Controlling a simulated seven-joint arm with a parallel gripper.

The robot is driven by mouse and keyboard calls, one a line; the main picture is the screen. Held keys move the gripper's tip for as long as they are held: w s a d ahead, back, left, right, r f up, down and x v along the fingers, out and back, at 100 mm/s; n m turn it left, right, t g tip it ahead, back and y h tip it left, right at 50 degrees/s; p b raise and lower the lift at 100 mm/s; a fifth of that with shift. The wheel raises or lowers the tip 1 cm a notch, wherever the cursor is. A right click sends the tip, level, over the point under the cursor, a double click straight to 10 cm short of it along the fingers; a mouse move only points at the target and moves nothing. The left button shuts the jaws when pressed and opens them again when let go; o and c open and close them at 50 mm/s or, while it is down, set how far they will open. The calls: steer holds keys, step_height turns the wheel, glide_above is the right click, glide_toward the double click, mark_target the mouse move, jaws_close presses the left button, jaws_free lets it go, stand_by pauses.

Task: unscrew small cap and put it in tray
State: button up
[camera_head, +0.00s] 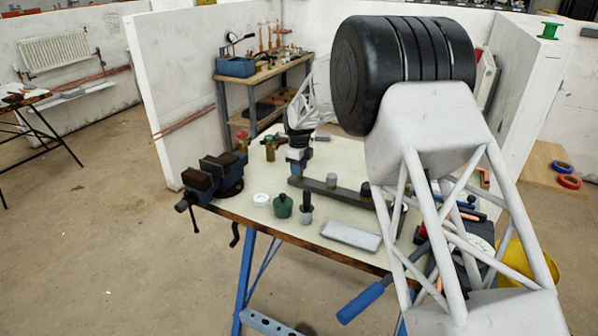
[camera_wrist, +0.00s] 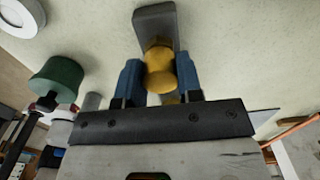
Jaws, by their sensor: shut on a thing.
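A small brass-yellow cap (camera_wrist: 159,72) sits between the blue fingers of my gripper (camera_wrist: 159,82) in the wrist view. The fingers are shut on its two sides. In the head view my gripper (camera_head: 298,160) points down at the left end of a dark grey bar (camera_head: 345,195). The bar's end also shows beyond the cap in the wrist view (camera_wrist: 155,20). I cannot tell whether the cap is still on its thread. A flat light-grey tray (camera_head: 351,236) lies near the bench's front edge, right of my gripper. It looks empty.
A vise (camera_head: 213,176) stands at the bench's left corner. A white ring (camera_head: 261,199), a green knob (camera_head: 283,206) and a dark-handled piece (camera_head: 306,207) stand in front of the bar. Grey caps (camera_head: 331,181) stand on the bar. Brass fittings (camera_head: 270,148) stand behind.

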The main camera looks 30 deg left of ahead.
steer(key=n, duration=0.3)
steer(key=shift+n, duration=0.4)
steer(key=n, duration=0.3)
steer(key=shift+n, duration=0.3)
steer(key=n, duration=0.3)
steer(key=shift+n, duration=0.4)
steer(key=n, duration=0.3)
steer(key=shift+n, duration=0.3)
steer(key=n, duration=0.5)
steer(key=shift+r, duration=0.1)
steer(key=shift+n, duration=2.7)
steer(key=o, duration=0.9)
steer(key=shift+c, duration=0.2)
